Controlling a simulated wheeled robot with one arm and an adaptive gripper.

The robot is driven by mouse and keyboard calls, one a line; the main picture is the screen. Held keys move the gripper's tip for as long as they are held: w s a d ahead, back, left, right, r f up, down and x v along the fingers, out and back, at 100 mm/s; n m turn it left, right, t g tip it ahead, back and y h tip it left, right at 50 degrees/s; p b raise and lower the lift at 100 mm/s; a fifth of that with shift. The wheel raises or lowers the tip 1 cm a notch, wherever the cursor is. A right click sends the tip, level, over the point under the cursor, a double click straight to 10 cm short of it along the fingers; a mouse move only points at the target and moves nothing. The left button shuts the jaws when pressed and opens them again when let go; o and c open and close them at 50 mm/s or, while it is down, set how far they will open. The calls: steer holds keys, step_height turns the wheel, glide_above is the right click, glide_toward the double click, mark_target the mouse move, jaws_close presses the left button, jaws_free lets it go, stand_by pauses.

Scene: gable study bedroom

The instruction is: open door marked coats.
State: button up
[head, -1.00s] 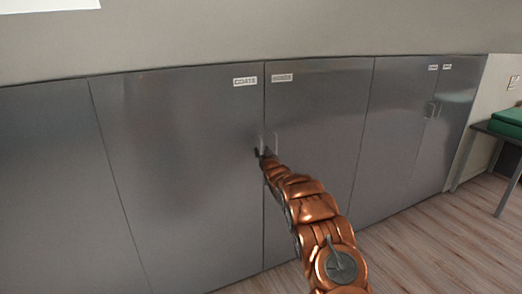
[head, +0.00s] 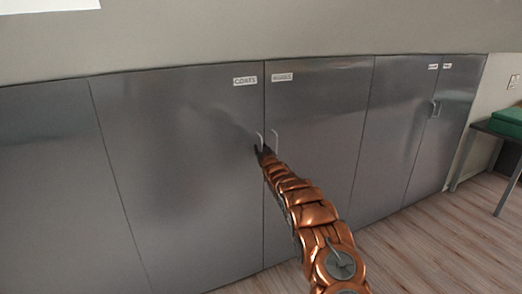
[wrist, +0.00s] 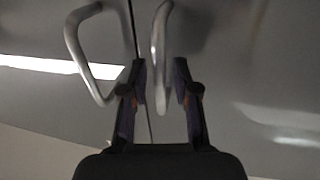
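The coats door (head: 175,170) is a grey metal panel, shut, with a white label reading COATS (head: 245,81) at its top right corner. Its handle (head: 259,138) is a thin upright metal bow near the right edge, beside the seam. My gripper (head: 264,151) is at the lower part of this handle and partly hides it. In the wrist view my gripper (wrist: 160,78) is open, with one dark finger on each side of a handle (wrist: 160,45). This view looks turned over, so that handle seems to be the coats one. I cannot tell whether the fingers touch it.
A neighbouring door (head: 318,150) with its own label and handle (head: 275,139) stands shut right of the seam. That second handle (wrist: 88,55) lies outside my fingers in the wrist view. More shut doors (head: 395,140) and a table (head: 490,127) are farther right. Wooden floor (head: 430,235) is clear.

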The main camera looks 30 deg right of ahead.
jaws_close()
steer(key=shift+f, duration=0.1)
stand_by(0.5)
